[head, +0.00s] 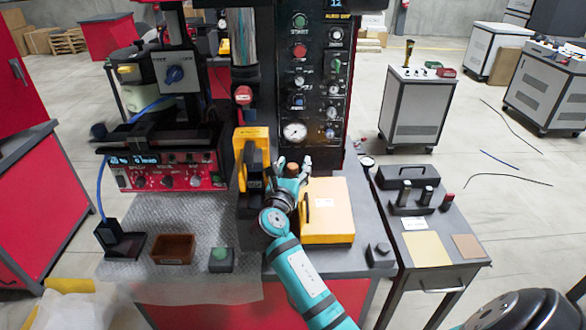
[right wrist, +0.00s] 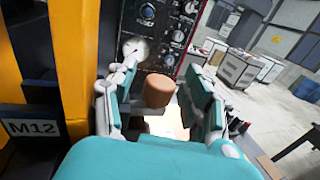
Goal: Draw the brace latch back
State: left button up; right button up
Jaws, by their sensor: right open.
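My right gripper (head: 293,166) points away from me, between a yellow upright frame (head: 253,160) and a yellow-orange box (head: 328,212). In the right wrist view the gripper (right wrist: 160,98) is open, with teal-padded fingers on either side of a brown round-topped knob (right wrist: 160,90). The knob stands between the fingers, with a visible gap at least on its right. It also shows small in the head view (head: 292,170). No part is labelled as the brace latch; I cannot tell whether this knob belongs to it. The knob's lower part is hidden. My left gripper is out of view.
A panel with gauges and buttons (head: 325,75) rises behind the gripper. The yellow frame, marked M12 (right wrist: 32,127), stands close on the left. A brown tray (head: 173,249) and a green-button box (head: 221,260) are at the bench's front left. A side table (head: 440,255) stands right.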

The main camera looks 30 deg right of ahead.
jog(key=c, duration=1)
grip_shut()
jog(key=shift+w+d+f, duration=0.1)
jog(key=shift+f, duration=0.2)
